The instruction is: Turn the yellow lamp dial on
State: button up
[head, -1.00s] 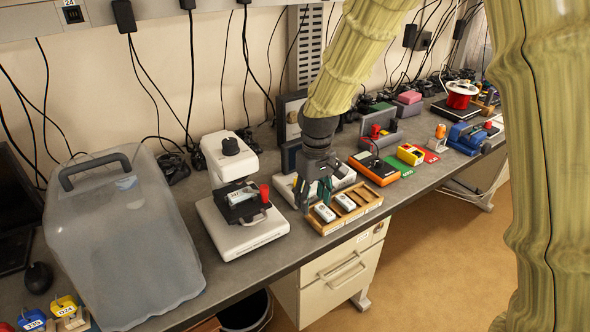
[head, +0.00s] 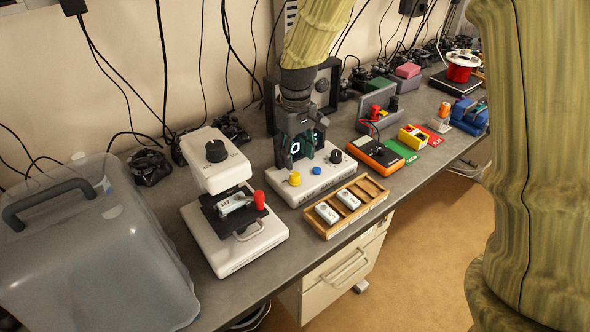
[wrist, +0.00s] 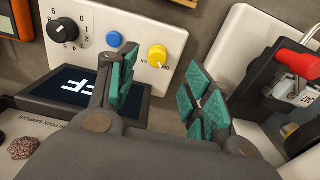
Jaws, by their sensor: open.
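The yellow lamp dial (head: 295,179) is a small round knob at the left end of a white control box (head: 318,184). In the wrist view the yellow dial (wrist: 157,56) shows between my spread fingers, slightly beyond the fingertips. My gripper (head: 298,150) is open and empty, pointing down over the back of the box, near its dark display. In the wrist view my gripper (wrist: 160,85) has green finger pads apart from the dial. The display (wrist: 85,90) shows lit characters, partly hidden by a finger.
A blue button (head: 317,171) and a black numbered knob (head: 336,156) share the box. A white microscope-like press (head: 220,160) with a red handle stands left. A wooden tray (head: 372,189) sits in front; an orange meter (head: 378,158) is right.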

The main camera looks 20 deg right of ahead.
aim_at(295, 174)
jog(key=f, duration=0.1)
jog(key=w+f, duration=0.1)
jog(key=f, duration=0.3)
jog(key=shift+w+p, duration=0.25)
jog(key=shift+p, duration=0.1)
jog(key=shift+s+f, duration=0.4)
jog(key=shift+f, duration=0.15)
jog(key=shift+w+f+p, duration=0.2)
jog(key=shift+f+p, duration=0.15)
jog(key=shift+f, duration=0.65)
jog(key=shift+s, duration=0.1)
jog(key=c, duration=1.1)
